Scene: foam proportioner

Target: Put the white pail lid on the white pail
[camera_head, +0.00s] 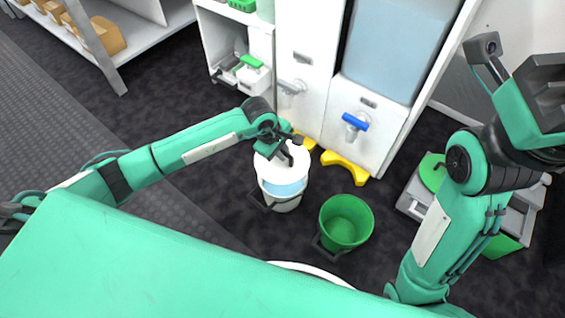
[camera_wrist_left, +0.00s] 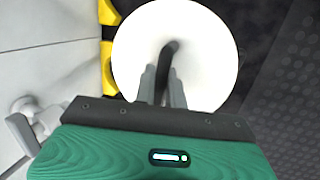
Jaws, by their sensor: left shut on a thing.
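The white pail (camera_head: 284,203) stands on the dark floor in front of the white cabinet, with a light blue area showing on its near side. The round white pail lid (camera_head: 296,157) is over the pail's top in the head view, and it also shows from above in the left wrist view (camera_wrist_left: 205,45). My left gripper (camera_head: 285,150) is shut on the lid's dark handle (camera_wrist_left: 170,52). I cannot tell whether the lid touches the pail's rim. My right arm is at the right, and its fingers cannot be made out clearly.
A green pail (camera_head: 345,222) stands close to the right of the white pail. Yellow feet (camera_head: 345,168) and the white cabinet (camera_head: 357,140) with a blue-handled tap (camera_head: 355,122) are just behind. A green lid (camera_head: 432,173) is by the grey box at the right. Carpet on the left is clear.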

